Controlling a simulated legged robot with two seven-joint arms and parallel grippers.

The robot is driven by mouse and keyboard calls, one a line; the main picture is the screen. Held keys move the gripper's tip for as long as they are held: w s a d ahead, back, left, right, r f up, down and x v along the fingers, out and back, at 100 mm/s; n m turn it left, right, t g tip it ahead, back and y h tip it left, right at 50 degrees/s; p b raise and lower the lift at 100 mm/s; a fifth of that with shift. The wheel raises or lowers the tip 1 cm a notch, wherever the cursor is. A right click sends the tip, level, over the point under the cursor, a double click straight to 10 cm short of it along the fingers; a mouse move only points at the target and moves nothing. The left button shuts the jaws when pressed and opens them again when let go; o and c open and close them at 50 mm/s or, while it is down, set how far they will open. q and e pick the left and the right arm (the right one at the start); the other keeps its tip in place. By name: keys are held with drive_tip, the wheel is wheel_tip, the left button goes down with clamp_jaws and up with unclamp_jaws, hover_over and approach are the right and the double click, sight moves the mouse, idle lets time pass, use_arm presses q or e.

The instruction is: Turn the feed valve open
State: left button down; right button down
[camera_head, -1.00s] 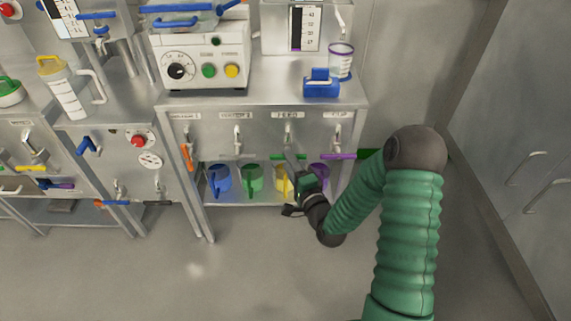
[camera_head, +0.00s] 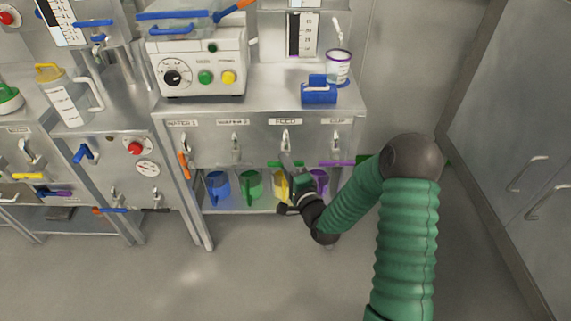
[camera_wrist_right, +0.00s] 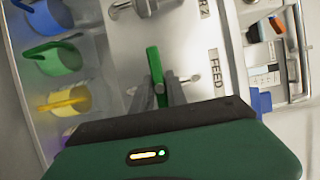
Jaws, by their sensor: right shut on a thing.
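The feed valve (camera_head: 286,138) is on the steel panel under the FEED label, which also shows in the right wrist view (camera_wrist_right: 215,72). Its green handle (camera_wrist_right: 153,65) lies along the direction of the label's lettering in the wrist view, crosswise to the metal spout. My right gripper (camera_head: 287,162) has its fingers closed around this handle; in the wrist view the fingers (camera_wrist_right: 160,94) sit at its near end. In the head view the gripper hides most of the handle. My left gripper is not in view.
Blue (camera_head: 217,186), green (camera_head: 250,184), yellow (camera_head: 280,186) and purple (camera_head: 319,182) jugs stand on the shelf below the valves. The purple cup valve handle (camera_head: 337,163) is just right of my gripper. A blue object (camera_head: 319,92) and a clear cup (camera_head: 338,66) stand on top.

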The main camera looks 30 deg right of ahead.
drive_tip(key=shift+s+d, duration=0.1)
drive_tip(key=shift+r+n+g+p, duration=0.1)
drive_tip(key=shift+n+g+p, duration=0.2)
drive_tip(key=shift+n+p, duration=0.45)
drive_tip(key=n+g+p, duration=0.1)
drive_tip(key=n+p, duration=0.1)
drive_tip(key=p, duration=0.1)
drive_tip(key=shift+n+p, duration=0.25)
drive_tip(key=shift+p, duration=0.15)
drive_tip(key=n+g+h+p, duration=0.1)
drive_tip(key=n+g+p, duration=0.1)
drive_tip(key=n+p, duration=0.1)
drive_tip(key=n+g+h+p, duration=0.1)
drive_tip(key=n+p, duration=0.2)
drive_tip(key=shift+n+h, duration=0.3)
drive_tip(key=n+g+h+p, duration=0.1)
drive_tip(key=n+p, duration=0.1)
drive_tip(key=shift+n+g+h, duration=0.3)
drive_tip(key=c, duration=1.3)
unclamp_jaws()
